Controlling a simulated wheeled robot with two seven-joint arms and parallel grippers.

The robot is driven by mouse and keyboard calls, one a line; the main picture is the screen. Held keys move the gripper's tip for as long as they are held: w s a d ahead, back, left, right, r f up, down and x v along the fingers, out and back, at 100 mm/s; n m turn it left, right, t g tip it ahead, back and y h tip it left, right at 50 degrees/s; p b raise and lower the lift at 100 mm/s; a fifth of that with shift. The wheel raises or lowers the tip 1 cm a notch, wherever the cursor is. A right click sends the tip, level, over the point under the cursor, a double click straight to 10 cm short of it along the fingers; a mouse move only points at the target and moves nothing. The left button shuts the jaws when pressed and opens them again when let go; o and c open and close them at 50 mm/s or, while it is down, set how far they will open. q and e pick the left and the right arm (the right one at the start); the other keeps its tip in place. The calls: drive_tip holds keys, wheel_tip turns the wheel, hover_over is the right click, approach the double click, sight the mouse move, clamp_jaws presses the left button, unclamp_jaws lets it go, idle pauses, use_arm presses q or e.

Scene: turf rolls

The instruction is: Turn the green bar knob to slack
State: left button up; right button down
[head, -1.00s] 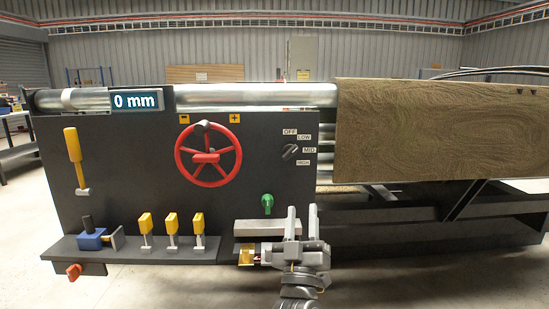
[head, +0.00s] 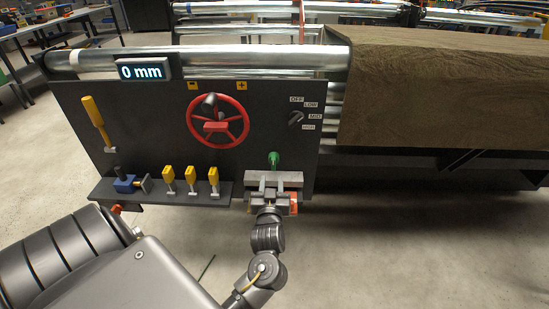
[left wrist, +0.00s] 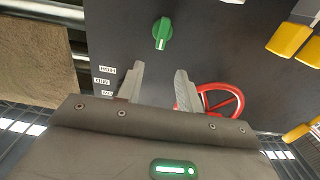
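No slack label can be read. My right gripper is not in view.
A red handwheel (head: 217,122) and a black selector (head: 296,118) sit above the knob. Several yellow levers (head: 191,178) stand on the ledge to the left. A turf roll (head: 440,90) lies to the right.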

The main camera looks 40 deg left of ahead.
sight(273, 161)
use_arm(q)
drive_tip(key=x, duration=1)
drive_tip(key=shift+w+a, duration=0.1)
clamp_jaws()
